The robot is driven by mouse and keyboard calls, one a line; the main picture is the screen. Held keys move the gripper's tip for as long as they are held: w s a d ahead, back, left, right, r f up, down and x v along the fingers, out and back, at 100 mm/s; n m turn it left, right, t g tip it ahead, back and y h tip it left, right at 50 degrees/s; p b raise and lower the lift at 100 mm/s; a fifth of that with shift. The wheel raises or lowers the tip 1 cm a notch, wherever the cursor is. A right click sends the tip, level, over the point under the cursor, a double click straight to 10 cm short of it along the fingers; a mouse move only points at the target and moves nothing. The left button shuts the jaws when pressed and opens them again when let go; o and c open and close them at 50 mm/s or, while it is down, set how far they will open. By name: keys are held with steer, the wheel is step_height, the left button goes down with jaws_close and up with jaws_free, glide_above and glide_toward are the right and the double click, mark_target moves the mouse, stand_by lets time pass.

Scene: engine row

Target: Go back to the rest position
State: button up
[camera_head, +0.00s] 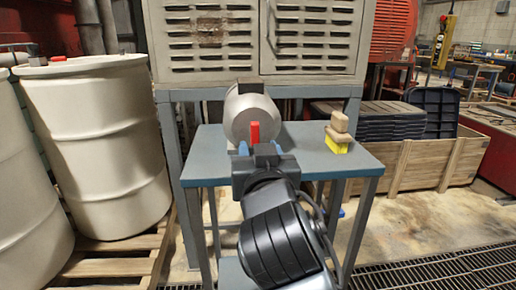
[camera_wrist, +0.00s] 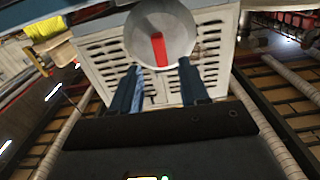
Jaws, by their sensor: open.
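My gripper (camera_head: 257,150) is open, with blue fingers, at the front edge of the blue-grey table in the head view. In the wrist view my gripper (camera_wrist: 160,80) shows its two fingers spread, with nothing between them. Beyond it, a grey metal cylinder (camera_head: 243,100) lies on the table with its round end toward me. A red bar (camera_head: 254,132) stands out against that end. The same cylinder (camera_wrist: 172,20) and red bar (camera_wrist: 158,48) show past the fingertips in the wrist view. Whether the fingers touch the cylinder cannot be told.
The table (camera_head: 310,160) also bears a yellow and tan block-like object (camera_head: 338,136) at right. A vented grey cabinet (camera_head: 262,40) stands behind. White barrels (camera_head: 100,140) on a pallet are at left. A wooden crate (camera_head: 415,165) is at right. Floor grating (camera_head: 440,270) lies at front right.

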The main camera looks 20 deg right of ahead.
steer(key=shift+f, duration=0.1)
steer(key=s+d+f+n+g+y, duration=0.1)
steer(key=s+f+n+y, duration=0.2)
steer(key=s+f, duration=0.95)
steer(key=s+d+f+n+g+y, duration=0.1)
steer(key=s+f+n+y, duration=0.15)
steer(key=s+f, duration=1)
steer(key=s+r+m, duration=0.1)
steer(key=s+r, duration=0.2)
steer(key=s, duration=0.6)
steer(key=s+r+m, duration=0.1)
steer(key=s+r, duration=0.2)
steer(key=s, duration=0.5)
step_height(320, 180, up, 15)
steer(key=p, duration=1.4)
steer(key=shift+s+d+p, duration=0.2)
steer(key=shift+d+p, duration=0.05)
steer(key=shift+p, duration=0.15)
